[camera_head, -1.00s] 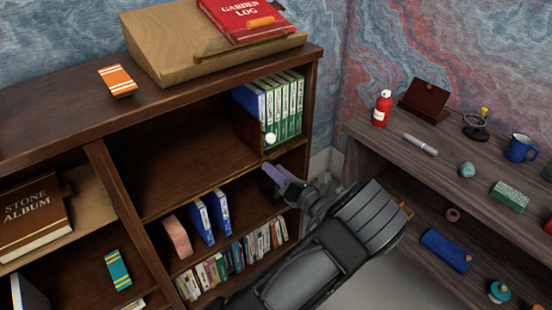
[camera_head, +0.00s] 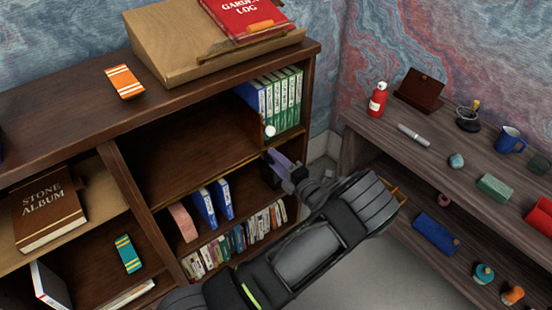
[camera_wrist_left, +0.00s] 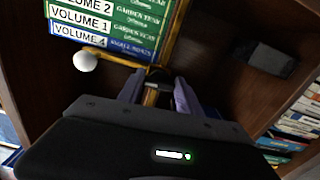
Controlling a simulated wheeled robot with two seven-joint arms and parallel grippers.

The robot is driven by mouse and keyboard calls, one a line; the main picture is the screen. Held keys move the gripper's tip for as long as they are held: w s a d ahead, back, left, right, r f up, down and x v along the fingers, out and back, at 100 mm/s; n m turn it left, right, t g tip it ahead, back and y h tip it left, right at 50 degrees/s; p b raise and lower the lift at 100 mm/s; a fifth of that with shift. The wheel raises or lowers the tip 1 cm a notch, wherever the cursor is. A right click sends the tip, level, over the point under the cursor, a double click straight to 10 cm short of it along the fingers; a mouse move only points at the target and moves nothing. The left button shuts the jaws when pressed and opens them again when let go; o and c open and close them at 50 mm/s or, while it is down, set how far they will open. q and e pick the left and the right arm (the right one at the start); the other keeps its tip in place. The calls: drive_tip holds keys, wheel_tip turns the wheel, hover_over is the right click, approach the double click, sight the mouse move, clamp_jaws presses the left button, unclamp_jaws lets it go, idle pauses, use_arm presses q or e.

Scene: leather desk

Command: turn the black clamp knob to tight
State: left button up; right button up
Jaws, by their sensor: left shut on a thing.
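My left gripper (camera_head: 274,163) reaches from below to the front edge of the bookcase, just under the green binders. In the left wrist view, its two lavender fingers (camera_wrist_left: 158,94) stand close on either side of a narrow brass-coloured part. A small dark part by the fingertips looks like the black clamp knob (camera_wrist_left: 156,73); the fingers hide most of it. A brass rod runs from there to a white ball (camera_wrist_left: 85,62), which also shows in the head view (camera_head: 270,131). The knob cannot be made out in the head view. My right gripper is out of view.
Green and blue binders (camera_head: 280,101) stand close above the gripper. A black block (camera_wrist_left: 264,59) lies on the shelf beside it in the wrist view. Books (camera_head: 237,240) line the lower shelf. A side shelf unit (camera_head: 440,148) with small items stands at right.

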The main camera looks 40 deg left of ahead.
use_arm(q)
drive_tip(key=shift+m, duration=0.3)
drive_tip(key=o, duration=1.4)
drive_tip(key=shift+d, duration=0.15)
drive_tip(key=v, duration=0.7)
drive_tip(key=shift+s+d+b, duration=0.1)
drive_tip(key=shift+d+b, duration=0.15)
drive_tip(key=shift+b, duration=0.05)
drive_tip(key=shift+f, duration=0.1)
